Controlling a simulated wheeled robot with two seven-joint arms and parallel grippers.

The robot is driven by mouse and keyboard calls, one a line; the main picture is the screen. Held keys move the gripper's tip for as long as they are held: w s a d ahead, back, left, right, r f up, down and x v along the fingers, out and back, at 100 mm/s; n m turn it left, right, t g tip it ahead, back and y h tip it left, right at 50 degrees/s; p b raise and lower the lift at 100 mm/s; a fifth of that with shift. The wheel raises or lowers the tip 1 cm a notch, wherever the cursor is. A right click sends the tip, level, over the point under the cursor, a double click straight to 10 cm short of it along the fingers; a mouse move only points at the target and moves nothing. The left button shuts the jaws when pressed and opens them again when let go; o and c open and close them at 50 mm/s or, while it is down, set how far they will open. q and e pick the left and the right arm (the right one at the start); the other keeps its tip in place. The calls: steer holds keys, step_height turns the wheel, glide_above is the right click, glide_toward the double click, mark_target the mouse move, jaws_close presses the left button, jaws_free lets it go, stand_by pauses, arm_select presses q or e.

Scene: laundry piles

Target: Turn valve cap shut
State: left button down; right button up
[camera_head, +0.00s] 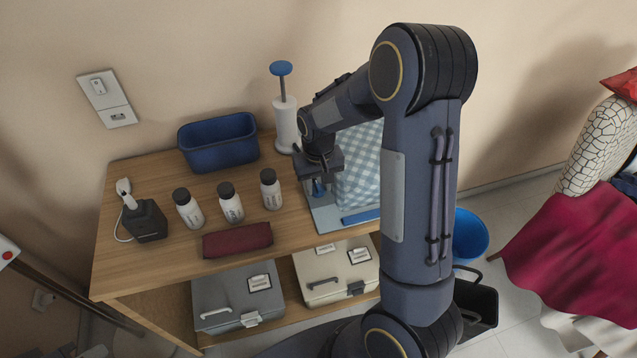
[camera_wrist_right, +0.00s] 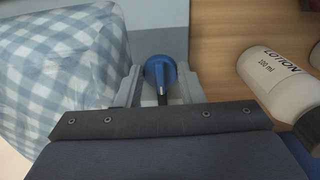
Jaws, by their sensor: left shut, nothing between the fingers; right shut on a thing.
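The blue valve cap (camera_wrist_right: 160,72) sits between the two fingers of my right gripper (camera_wrist_right: 160,82) in the right wrist view. A raised rib runs across its top. In the head view the cap (camera_head: 318,188) is a small blue spot below my right gripper (camera_head: 319,180). The gripper is shut on the cap, pointing down. The cap is at a pale grey-blue sheet (camera_head: 325,217) with a blue strip along its front edge. A blue checkered cloth bundle (camera_head: 358,172) lies on the sheet, partly hidden by my right arm. My left gripper is not in view.
On the wooden table (camera_head: 150,270) stand several white bottles (camera_head: 231,203), a dark red cloth roll (camera_head: 237,240), a blue bin (camera_head: 218,143), a white pump (camera_head: 286,125) and a black charger box (camera_head: 146,220). Two boxes (camera_head: 238,297) (camera_head: 335,272) are on the lower shelf.

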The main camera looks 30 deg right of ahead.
mark_target(318, 187)
steer(key=o, duration=0.9)
steer(key=shift+o, duration=0.2)
step_height(318, 187, up, 8)
steer(key=shift+f, duration=0.25)
steer(key=shift+r, duration=0.2)
steer(key=shift+s+r, duration=0.15)
steer(key=shift+r, duration=0.05)
steer(key=s+a+r+t+y, duration=0.2)
steer(key=s+a+r, duration=0.1)
steer(key=s, duration=0.7)
steer(key=s+a+r+n+t+y, duration=0.1)
steer(key=s+a+r+t, duration=0.2)
steer(key=s, duration=0.8)
step_height(318, 187, up, 2)
steer(key=shift+s+a+r+t+y, duration=0.1)
steer(key=shift+s+a+t+y, duration=0.25)
steer(key=shift+a, duration=0.4)
